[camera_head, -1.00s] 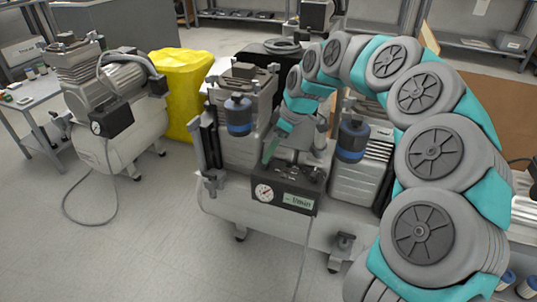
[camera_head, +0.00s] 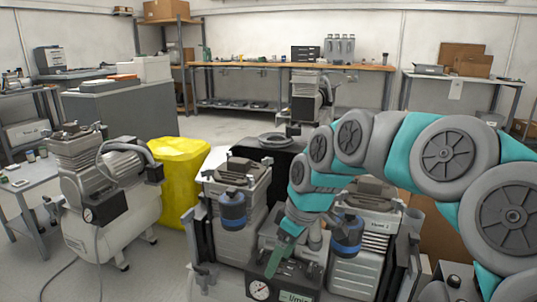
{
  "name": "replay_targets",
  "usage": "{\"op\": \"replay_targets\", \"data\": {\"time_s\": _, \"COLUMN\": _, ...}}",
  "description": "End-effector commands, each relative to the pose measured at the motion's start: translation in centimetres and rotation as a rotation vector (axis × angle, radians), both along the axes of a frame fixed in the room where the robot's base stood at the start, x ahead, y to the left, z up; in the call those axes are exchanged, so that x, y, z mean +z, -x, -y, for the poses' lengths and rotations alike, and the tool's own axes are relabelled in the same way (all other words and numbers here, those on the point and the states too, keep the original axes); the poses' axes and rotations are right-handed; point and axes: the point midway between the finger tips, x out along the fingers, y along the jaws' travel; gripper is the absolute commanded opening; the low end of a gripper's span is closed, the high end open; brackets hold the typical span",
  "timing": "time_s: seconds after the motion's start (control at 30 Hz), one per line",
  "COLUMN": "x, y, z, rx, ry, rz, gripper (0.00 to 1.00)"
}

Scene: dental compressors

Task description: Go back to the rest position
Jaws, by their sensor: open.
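My arm with grey and teal links arches in from the right in the head view. Its end, my gripper (camera_head: 296,244), points down between the two motor heads of the large dental compressor (camera_head: 370,270). A green finger-like part shows at its lower left, just above the pressure gauge (camera_head: 259,289). The gripper is open, and I see nothing held in it. Whether it touches the control box (camera_head: 290,289) cannot be told. The fingertips are small and partly merged with the compressor behind them.
A smaller compressor (camera_head: 108,195) stands at the left by a light table (camera_head: 35,180). A yellow bag-covered bin (camera_head: 178,185) stands between the compressors. A long workbench (camera_head: 225,66) and shelves (camera_head: 170,50) stand at the back. Open floor lies behind the bin.

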Motion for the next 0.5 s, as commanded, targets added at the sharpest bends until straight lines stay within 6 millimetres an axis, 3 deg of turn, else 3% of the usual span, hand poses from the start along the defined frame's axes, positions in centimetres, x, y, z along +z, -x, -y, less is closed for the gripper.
{"op": "replay_targets", "data": {"time_s": 0.03, "x": 0.4, "y": 2.3, "z": 0.9, "rx": -0.049, "ry": 0.022, "rz": -0.020, "gripper": 0.82}}
{"op": "replay_targets", "data": {"time_s": 0.2, "x": -0.5, "y": 9.7, "z": 3.9, "rx": -0.255, "ry": 0.106, "rz": -0.112, "gripper": 0.82}}
{"op": "replay_targets", "data": {"time_s": 0.5, "x": -3.8, "y": 22.4, "z": 9.8, "rx": -0.719, "ry": 0.254, "rz": -0.268, "gripper": 0.82}}
